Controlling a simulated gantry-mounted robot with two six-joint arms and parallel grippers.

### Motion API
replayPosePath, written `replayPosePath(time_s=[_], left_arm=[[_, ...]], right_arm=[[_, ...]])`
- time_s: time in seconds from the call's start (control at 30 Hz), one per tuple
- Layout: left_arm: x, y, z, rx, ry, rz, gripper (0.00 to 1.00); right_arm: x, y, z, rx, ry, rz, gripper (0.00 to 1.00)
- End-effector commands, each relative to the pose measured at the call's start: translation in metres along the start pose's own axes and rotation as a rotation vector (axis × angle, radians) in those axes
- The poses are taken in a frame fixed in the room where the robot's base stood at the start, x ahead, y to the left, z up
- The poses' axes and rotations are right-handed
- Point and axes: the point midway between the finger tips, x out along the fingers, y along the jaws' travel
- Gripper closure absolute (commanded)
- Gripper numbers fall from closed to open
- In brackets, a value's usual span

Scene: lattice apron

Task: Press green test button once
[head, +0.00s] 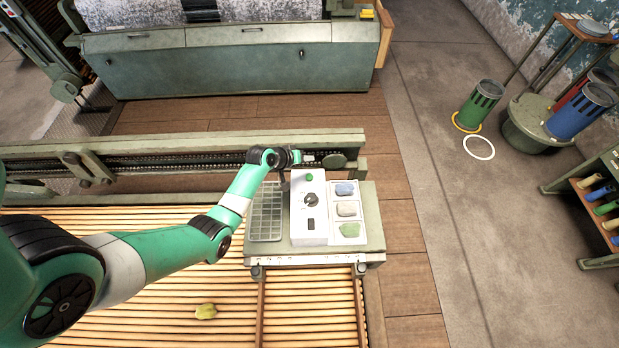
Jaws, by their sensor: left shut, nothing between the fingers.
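The green test button (309,177) is a small round button near the far end of the sloped top of a white control box (320,232). The box also has a dark knob and a small black switch or slot. My left arm reaches in from the left, and its gripper (284,183) is small and dark, just left of the box's far end. The gripper is shut and empty, to the left of the button. A gap seems to separate them, but its height is hard to judge. My right gripper is out of view.
A compartment tray (265,222) lies left of the box, and a white holder (349,230) with blue, grey and green pieces lies right. All sit on a grey-green platform (373,215) over wooden slats. A chain rail (170,158) runs behind. A yellowish-green scrap (206,311) lies on the slats.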

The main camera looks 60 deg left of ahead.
Motion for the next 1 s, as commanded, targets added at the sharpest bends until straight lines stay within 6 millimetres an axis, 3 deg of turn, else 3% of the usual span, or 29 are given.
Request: replayPosePath(time_s=[0.37,0.77,1.0], left_arm=[[0.009,-0.005,0.006,0.001,0.0,0.001,1.0],[0.049,-0.035,0.035,0.001,0.0,0.001,1.0],[0.061,-0.044,0.044,0.001,0.0,0.002,1.0]], right_arm=[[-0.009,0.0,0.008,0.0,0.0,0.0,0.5],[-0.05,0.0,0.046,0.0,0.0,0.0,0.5],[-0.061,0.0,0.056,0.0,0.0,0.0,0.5]])
